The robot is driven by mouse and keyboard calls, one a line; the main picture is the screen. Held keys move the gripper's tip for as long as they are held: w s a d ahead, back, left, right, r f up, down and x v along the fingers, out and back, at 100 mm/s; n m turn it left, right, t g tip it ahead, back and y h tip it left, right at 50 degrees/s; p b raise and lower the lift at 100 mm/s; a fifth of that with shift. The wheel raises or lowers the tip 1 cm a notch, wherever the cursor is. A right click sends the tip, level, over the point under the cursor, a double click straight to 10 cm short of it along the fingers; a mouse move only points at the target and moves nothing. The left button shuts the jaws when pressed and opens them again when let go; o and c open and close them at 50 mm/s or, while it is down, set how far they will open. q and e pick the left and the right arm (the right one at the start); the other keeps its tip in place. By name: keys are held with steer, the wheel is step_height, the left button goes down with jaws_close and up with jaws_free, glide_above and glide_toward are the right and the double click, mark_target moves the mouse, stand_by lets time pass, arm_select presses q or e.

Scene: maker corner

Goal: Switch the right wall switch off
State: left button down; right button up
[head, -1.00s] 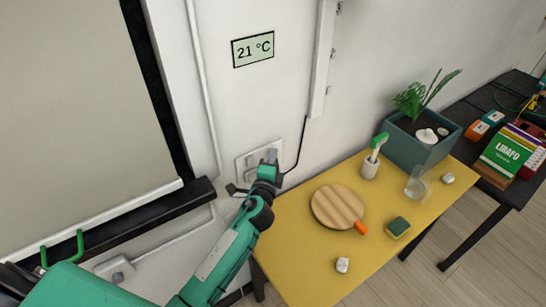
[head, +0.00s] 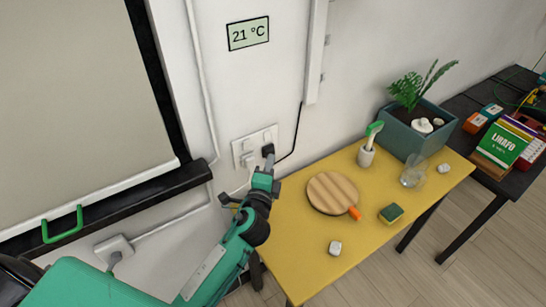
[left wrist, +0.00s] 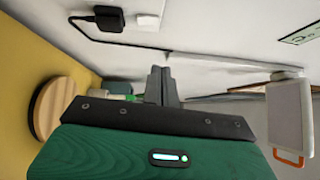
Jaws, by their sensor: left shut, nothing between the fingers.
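A white wall plate (head: 236,150) is on the wall above the yellow table. Pale square switches show on it, and the right wall switch (head: 266,137) is at its upper right. Whether it is on or off is too small to tell. A black plug (head: 268,150) sits below that switch. My left gripper (head: 267,165) is shut and empty, just below the plug and apart from the switch. In the left wrist view its closed fingers (left wrist: 161,86) point toward the wall, with the plug (left wrist: 108,18) and a white piece (left wrist: 148,21) beyond them. My right gripper is out of view.
The yellow table (head: 300,240) holds a round wooden board (head: 332,192), a brush in a holder (head: 367,155), a sponge (head: 391,213) and a glass (head: 411,176). A planter (head: 400,138) stands behind. A black cord (head: 297,135) runs up from the plug.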

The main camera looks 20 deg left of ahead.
arm_select(q)
steer(key=shift+s+d+r, duration=0.1)
steer(key=shift+s, duration=0.65)
steer(key=shift+s+d+r, duration=0.1)
steer(key=shift+s, duration=0.6)
steer(key=shift+a+f, duration=0.1)
